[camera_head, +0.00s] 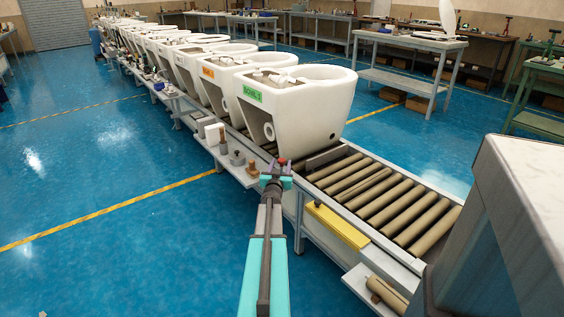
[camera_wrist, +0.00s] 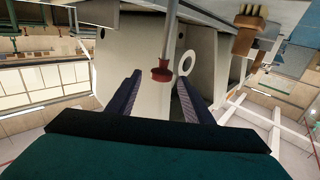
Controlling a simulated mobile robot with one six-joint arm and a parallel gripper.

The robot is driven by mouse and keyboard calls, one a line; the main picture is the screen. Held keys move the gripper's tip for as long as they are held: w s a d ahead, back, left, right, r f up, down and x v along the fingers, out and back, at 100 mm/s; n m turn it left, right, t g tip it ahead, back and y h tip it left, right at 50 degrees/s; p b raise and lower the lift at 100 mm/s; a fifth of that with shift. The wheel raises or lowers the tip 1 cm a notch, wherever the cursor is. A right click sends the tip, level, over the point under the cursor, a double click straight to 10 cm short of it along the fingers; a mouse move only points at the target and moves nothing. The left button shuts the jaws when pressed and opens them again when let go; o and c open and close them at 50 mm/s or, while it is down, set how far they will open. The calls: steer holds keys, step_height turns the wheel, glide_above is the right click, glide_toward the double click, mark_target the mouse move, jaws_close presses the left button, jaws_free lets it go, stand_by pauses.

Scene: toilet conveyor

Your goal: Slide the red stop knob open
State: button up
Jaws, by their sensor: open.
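The red stop knob (camera_head: 282,161) shows as a small red spot at the conveyor's near rail in the head view. In the wrist view the red knob (camera_wrist: 162,71) sits on the end of a grey rod (camera_wrist: 172,25). My gripper (camera_head: 275,170) is at the knob, with its fingers pointing towards the conveyor. In the wrist view my open gripper (camera_wrist: 160,82) has one dark finger on each side of the knob, near the tips. I see gaps between the knob and both fingers. How deep the knob lies between them is hard to tell.
A white toilet with a green label (camera_head: 295,100) stands on the conveyor just behind the knob, with several more behind it. Bare rollers (camera_head: 385,190) lie to the right. A side shelf with a brush and small items (camera_head: 235,157) is left of my gripper. A yellow box (camera_head: 337,226) hangs at right.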

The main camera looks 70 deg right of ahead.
mark_target(282, 162)
steer(key=shift+x, duration=1.9)
jaws_close()
steer(key=f+b, duration=0.1)
steer(key=f, duration=0.2)
steer(key=f+b, duration=0.1)
steer(key=f, duration=0.1)
steer(key=shift+s+f+b, duration=0.2)
steer(key=shift+f+b, duration=0.1)
steer(key=shift+f, duration=0.05)
jaws_free()
steer(key=shift+w, duration=0.1)
